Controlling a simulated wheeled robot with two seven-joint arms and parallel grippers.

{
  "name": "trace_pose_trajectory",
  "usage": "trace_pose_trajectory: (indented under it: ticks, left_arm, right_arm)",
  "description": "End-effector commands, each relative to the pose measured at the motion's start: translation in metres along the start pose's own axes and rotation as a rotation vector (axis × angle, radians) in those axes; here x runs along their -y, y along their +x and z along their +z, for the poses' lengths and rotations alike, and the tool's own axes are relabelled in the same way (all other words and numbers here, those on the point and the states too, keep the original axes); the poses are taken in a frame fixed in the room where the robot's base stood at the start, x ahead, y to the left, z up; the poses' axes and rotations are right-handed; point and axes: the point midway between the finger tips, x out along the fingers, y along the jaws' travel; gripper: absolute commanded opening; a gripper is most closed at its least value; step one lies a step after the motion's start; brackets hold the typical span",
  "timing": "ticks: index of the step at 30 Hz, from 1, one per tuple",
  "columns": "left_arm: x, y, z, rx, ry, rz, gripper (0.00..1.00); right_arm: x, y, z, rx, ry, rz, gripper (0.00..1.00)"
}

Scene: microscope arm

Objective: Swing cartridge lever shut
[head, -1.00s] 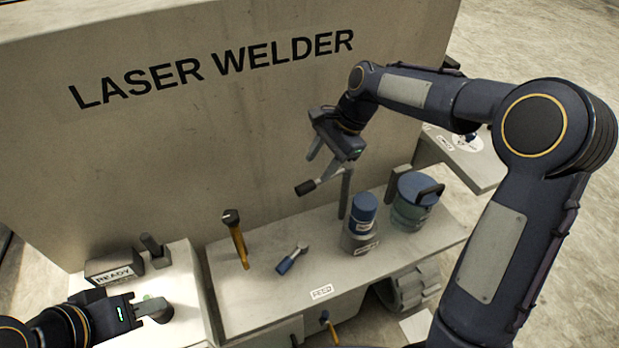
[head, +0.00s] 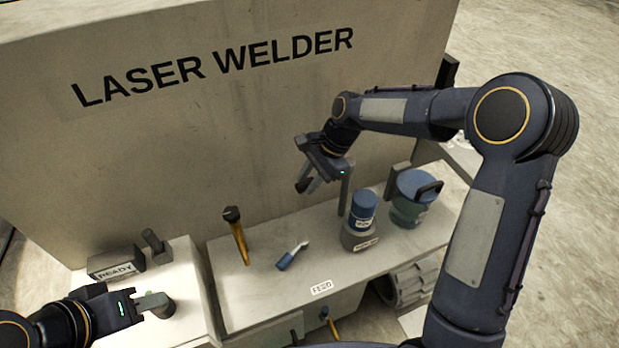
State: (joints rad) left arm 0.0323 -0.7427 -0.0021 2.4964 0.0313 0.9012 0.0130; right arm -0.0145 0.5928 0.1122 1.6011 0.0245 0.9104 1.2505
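The cartridge lever's dark handle (head: 304,186) shows just below my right gripper, left of the upright grey post (head: 345,190). The gripper hides most of the lever's arm. My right gripper (head: 304,160) has its fingers spread, close to the handle; whether they touch it I cannot tell. A blue-capped cartridge (head: 363,206) stands upright in a grey holder (head: 360,238) beside the post. My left gripper (head: 155,302) is low at the left, by a short dark cylinder; the gap between its fingers is not clear.
A READY box (head: 115,264) and a short dark stick (head: 156,243) stand at the left. A yellow-handled tool (head: 238,236) and a small blue-handled tool (head: 291,257) are on the bench (head: 270,290). A blue-lidded jar (head: 412,200) stands right. The laser welder wall (head: 210,140) rises behind.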

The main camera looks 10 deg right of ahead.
Motion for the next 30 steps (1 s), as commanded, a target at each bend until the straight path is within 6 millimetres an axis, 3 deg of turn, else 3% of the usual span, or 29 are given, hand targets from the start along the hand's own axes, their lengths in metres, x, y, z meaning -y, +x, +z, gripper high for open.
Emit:
trace_pose_trajectory:
  ticks: [1,4,17,30]
  left_arm:
    - [0.0,0.0,0.0,0.0,0.0,0.0,0.36]
    - [0.0,0.0,0.0,0.0,0.0,0.0,0.36]
    - [-0.001,-0.001,-0.001,0.0,0.0,0.0,0.36]
    - [-0.004,-0.009,-0.005,0.0,0.0,0.0,0.36]
  right_arm:
    - [0.0,0.0,0.0,0.0,0.0,-0.001,0.13]
    - [0.0,0.0,0.0,0.0,0.0,-0.001,0.0]
    - [-0.004,-0.002,0.0,0.007,-0.035,0.014,0.0]
    - [-0.041,-0.013,-0.005,0.069,-0.319,0.134,0.0]
